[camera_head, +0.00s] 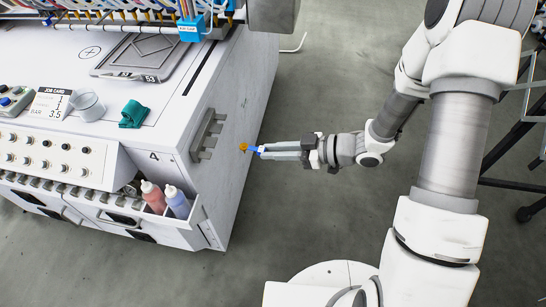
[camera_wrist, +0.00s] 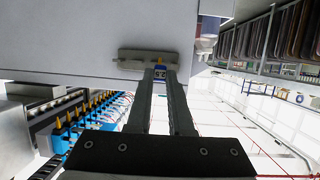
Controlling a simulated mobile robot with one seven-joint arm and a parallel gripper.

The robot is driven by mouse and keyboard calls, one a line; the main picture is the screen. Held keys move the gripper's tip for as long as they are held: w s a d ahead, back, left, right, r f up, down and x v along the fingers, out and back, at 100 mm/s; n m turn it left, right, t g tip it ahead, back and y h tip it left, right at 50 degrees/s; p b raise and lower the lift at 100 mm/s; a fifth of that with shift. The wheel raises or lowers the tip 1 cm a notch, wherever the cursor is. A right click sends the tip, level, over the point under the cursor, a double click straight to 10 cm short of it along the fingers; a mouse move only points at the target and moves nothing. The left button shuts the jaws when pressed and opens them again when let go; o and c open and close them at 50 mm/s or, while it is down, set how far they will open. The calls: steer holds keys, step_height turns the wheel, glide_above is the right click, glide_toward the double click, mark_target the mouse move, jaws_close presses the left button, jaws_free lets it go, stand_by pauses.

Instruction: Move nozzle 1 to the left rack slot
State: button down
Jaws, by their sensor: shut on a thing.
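My gripper (camera_head: 262,152) is shut on a small nozzle (camera_head: 248,149) with a blue body and an orange end. The orange end points left towards the machine's side panel. In the wrist view the nozzle (camera_wrist: 160,73) sits between my fingertips, with a small label too small to read surely. The grey rack (camera_head: 207,135) is fixed on the side panel, a little left of the nozzle. In the wrist view the rack (camera_wrist: 135,55) lies just beyond my fingertips. I cannot tell whether the nozzle touches it. The rack's slots are not clear.
The white machine (camera_head: 165,120) fills the left. A red bottle (camera_head: 152,196) and a bluish bottle (camera_head: 177,202) stand in a bin below the rack. A row of blue, yellow-topped nozzles (camera_wrist: 80,122) shows in the wrist view. The floor (camera_head: 260,215) beside the machine is clear.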

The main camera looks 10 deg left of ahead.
steer(key=shift+n+g, duration=0.4)
steer(key=a, duration=0.2)
steer(key=a+b, duration=0.1)
steer(key=a, duration=0.1)
steer(key=shift+s+a+f, duration=0.1)
steer(key=shift+s+f, duration=0.1)
steer(key=shift+s, duration=0.15)
steer(key=shift+a, duration=0.55)
steer(key=shift+w+a+p, duration=0.2)
steer(key=shift+a+p, duration=0.35)
steer(key=shift+a, duration=1.7)
stand_by(1.7)
steer(key=shift+f, duration=0.2)
stand_by(0.7)
steer(key=c, duration=0.7)
jaws_free()
steer(key=shift+c, duration=0.2)
